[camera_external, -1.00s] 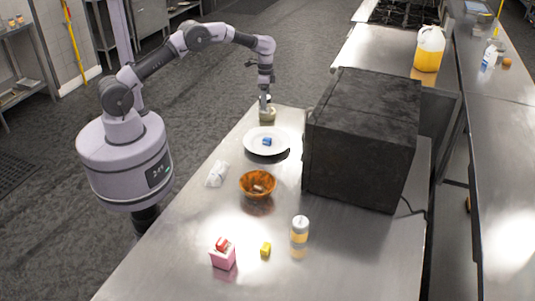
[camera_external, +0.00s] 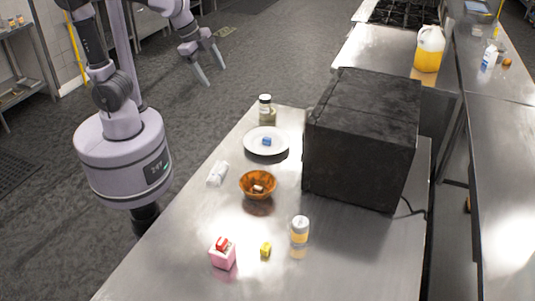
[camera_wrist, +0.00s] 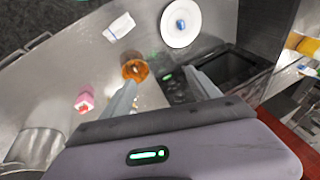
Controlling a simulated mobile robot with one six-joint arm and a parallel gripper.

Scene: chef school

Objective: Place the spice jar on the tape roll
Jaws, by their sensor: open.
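No separate tape roll is clearly visible elsewhere. My gripper (camera_external: 216,77) is open and empty, off the table's far left side, up and left of the jar and apart from it. Its two spread fingers (camera_wrist: 160,78) also show in the wrist view, with nothing between them; the jar is not visible there.
A white plate (camera_external: 254,147) holds a blue block (camera_external: 267,141). Nearer are a white packet-like item (camera_external: 217,173), an orange bowl (camera_external: 257,194), a pink box (camera_external: 222,261), a yellow block (camera_external: 265,249) and a white-capped bottle (camera_external: 300,230). A large black box (camera_external: 360,140) blocks the right side.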

